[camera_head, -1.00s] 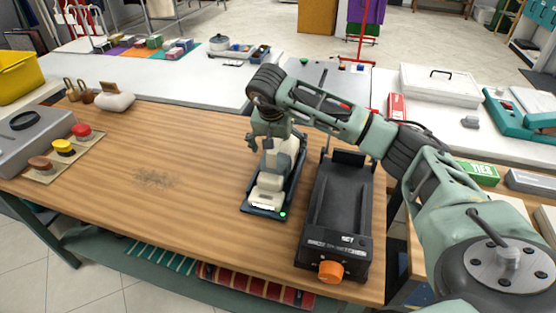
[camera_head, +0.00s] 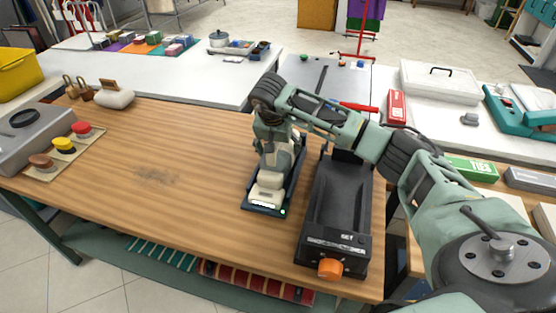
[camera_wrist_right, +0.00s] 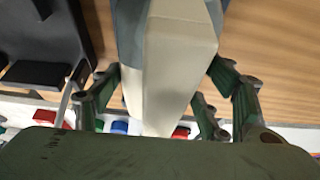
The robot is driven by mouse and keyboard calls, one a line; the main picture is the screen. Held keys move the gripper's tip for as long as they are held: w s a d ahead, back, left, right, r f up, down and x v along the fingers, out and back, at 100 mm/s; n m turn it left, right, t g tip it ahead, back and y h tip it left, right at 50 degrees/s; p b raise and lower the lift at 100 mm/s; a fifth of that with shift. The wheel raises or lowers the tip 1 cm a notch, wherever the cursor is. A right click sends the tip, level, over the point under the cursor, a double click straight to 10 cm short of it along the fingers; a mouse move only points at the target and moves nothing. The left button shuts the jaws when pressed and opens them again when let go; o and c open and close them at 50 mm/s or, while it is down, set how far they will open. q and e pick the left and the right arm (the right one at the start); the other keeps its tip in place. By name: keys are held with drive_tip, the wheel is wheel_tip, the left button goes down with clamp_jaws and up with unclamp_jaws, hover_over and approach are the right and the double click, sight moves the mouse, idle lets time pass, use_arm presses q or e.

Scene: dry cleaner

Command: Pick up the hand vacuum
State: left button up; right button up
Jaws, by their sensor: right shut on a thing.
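The hand vacuum (camera_head: 269,188), cream and grey, sits in a dark blue cradle (camera_head: 264,210) on the wooden table. My right gripper (camera_head: 270,150) is over its far end. In the right wrist view the cream body of the hand vacuum (camera_wrist_right: 178,60) lies between the green fingers of my right gripper (camera_wrist_right: 172,95), which are shut on it. The fingertips are partly hidden in the head view. My left gripper is not in view.
A black machine with an orange knob (camera_head: 331,268) stands close to the right of the cradle. The wooden table (camera_head: 190,200) is clear to the left, apart from a dark smudge. A grey box (camera_head: 30,135) and coloured knobs stand at the far left.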

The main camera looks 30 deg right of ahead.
drive_tip(key=c, duration=0.7)
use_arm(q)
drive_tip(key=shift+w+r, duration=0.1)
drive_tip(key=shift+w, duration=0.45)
use_arm(e)
drive_tip(key=shift+w, duration=0.1)
drive_tip(key=shift+c, duration=0.7)
drive_tip(key=shift+r, duration=0.1)
drive_tip(key=shift+d+r+b, duration=0.1)
drive_tip(key=shift+r+b, duration=0.2)
drive_tip(key=shift+r, duration=0.6)
wheel_tip(320, 180, up, 2)
drive_tip(key=shift+r, duration=0.15)
use_arm(q)
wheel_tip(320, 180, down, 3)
drive_tip(key=b, duration=0.2)
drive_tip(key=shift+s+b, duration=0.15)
drive_tip(key=shift+b, duration=0.15)
use_arm(e)
drive_tip(key=s+d+r, duration=0.4)
drive_tip(key=s+r, duration=0.2)
drive_tip(key=s, duration=0.5)
drive_tip(key=shift+r, duration=0.4)
drive_tip(key=shift+d, duration=0.1)
